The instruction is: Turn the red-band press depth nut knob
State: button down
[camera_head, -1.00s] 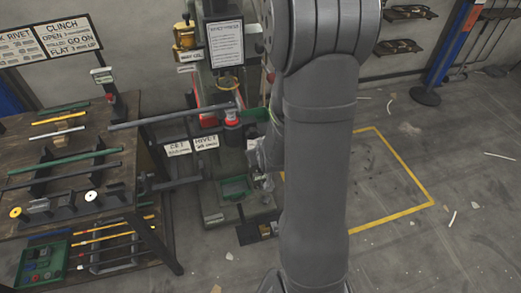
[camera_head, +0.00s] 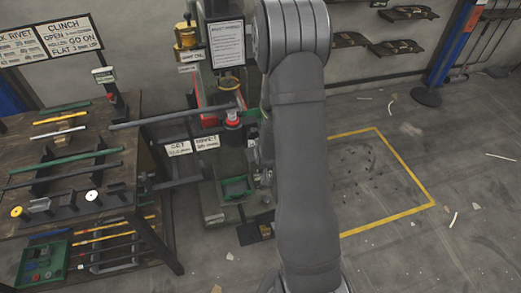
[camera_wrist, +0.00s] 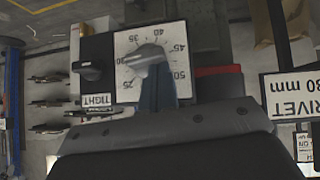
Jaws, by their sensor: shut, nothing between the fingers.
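The press (camera_head: 207,85) stands left of my arm in the head view, with a red band (camera_head: 233,124) around its middle. In the wrist view, a white dial plate (camera_wrist: 172,38) with numbers carries a light grey pointer knob (camera_wrist: 147,57). Beside it is a black knob (camera_wrist: 88,70) above a label reading TIGHT (camera_wrist: 97,100). Which of them is the depth nut knob is not clear. My gripper (camera_wrist: 157,78) is shut and empty, its blue-grey fingers just below the pointer knob; whether they touch it is unclear. In the head view my arm hides the gripper.
A workbench (camera_head: 20,125) with rods and bars stands left of the press. A long grey bar (camera_head: 170,117) reaches from the bench side to the press. Signs (camera_head: 207,142) stand before the press. A RIVET sign (camera_wrist: 290,95) is right in the wrist view. Floor at right is mostly clear.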

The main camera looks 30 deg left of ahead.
jog(key=shift+s+f, duration=0.1)
jog(key=shift+f, duration=0.45)
jog(key=s+a+r+n+t+h, duration=0.2)
jog(key=s+n+t, duration=0.15)
jog(key=s, duration=0.25)
jog(key=s+a+r+n+t+h, duration=0.1)
jog(key=s+r+n+t+h, duration=0.1)
jog(key=s+r+t+h, duration=0.3)
jog(key=w+d+f+y, duration=0.2)
jog(key=w+f, duration=0.4)
jog(key=w, duration=0.4)
jog(key=shift+w+f+g, duration=0.35)
jog(key=shift+w+f, duration=0.05)
dwell(0.5)
